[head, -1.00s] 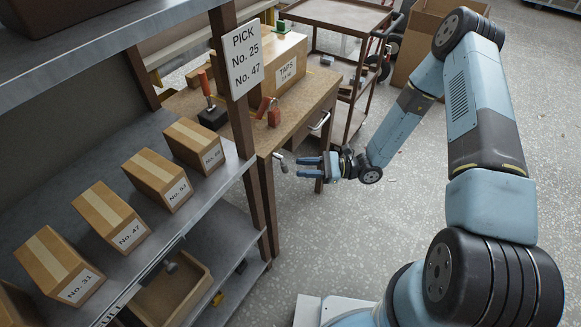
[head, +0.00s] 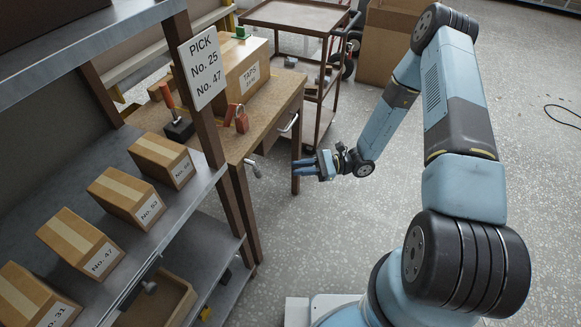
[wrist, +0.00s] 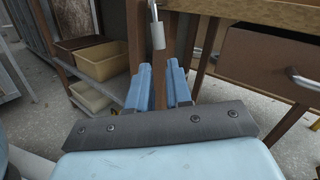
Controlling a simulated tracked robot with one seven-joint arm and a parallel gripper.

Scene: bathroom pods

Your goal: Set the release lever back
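A small grey metal handle (head: 253,168) sticks out from the front edge of the wooden bench (head: 262,137). In the wrist view a grey grip on a thin metal rod (wrist: 157,37) hangs at the bench edge, just beyond and above my fingertips; it looks like the same part. Another lever with an orange handle (head: 167,95) stands tilted on a black base on the bench top; which is the release lever is not marked. My gripper (head: 293,170) is open and empty, in front of the bench and apart from the grey handle. Its two blue fingers (wrist: 160,78) show a gap.
A drawer with a metal handle (wrist: 303,77) is at the bench's right. A metal shelf with numbered boxes (head: 85,243) stands at the left, with a sign (head: 203,68) on its post. A red padlock-like item (head: 241,122) and a TAPS box (head: 240,72) sit on the bench.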

